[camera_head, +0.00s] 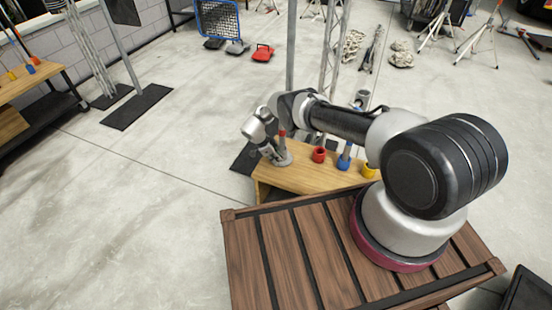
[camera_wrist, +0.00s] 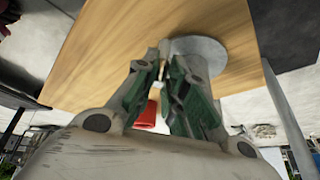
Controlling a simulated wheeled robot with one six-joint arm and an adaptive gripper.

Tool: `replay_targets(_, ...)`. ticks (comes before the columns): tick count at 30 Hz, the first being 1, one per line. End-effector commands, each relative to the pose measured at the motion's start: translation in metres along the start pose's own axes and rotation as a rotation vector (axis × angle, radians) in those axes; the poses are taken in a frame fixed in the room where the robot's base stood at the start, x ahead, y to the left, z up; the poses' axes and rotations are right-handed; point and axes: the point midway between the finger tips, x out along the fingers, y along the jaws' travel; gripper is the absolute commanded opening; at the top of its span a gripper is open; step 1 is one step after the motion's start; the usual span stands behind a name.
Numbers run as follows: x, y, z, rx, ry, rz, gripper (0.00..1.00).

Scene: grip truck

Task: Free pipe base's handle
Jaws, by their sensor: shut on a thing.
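The pipe base (camera_head: 284,160) is a grey round piece with an upright stem, standing on a small wooden bench near its left end. Its flat grey disc also shows in the wrist view (camera_wrist: 212,46), near the bench edge. My gripper (camera_head: 273,153) is at the left side of the pipe base. In the wrist view its green-padded fingers (camera_wrist: 165,68) close in beside the disc, shut on the handle. The handle itself is mostly hidden between the fingers.
The wooden bench top (camera_head: 300,178) also holds a red cup (camera_head: 319,155), a blue holder (camera_head: 344,162) and a yellow cup (camera_head: 369,171). A slatted wooden deck (camera_head: 290,250) lies in front. Metal poles rise behind the bench; open floor lies left.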

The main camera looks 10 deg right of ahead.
Motion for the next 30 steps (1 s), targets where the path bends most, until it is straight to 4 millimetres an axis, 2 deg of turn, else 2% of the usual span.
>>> replay_targets(1,0.0034,-0.0008,-0.0052,-0.001,0.012,0.002,0.0)
replay_targets(17,0.0024,0.0007,-0.0064,-0.005,0.027,0.016,0.0)
replay_targets(18,0.0023,0.0007,-0.0063,-0.005,0.027,0.016,0.2)
replay_targets(21,0.0021,0.001,-0.0055,-0.005,0.026,0.016,0.35)
replay_targets(30,0.0003,0.0004,-0.0028,-0.006,0.022,0.013,0.35)
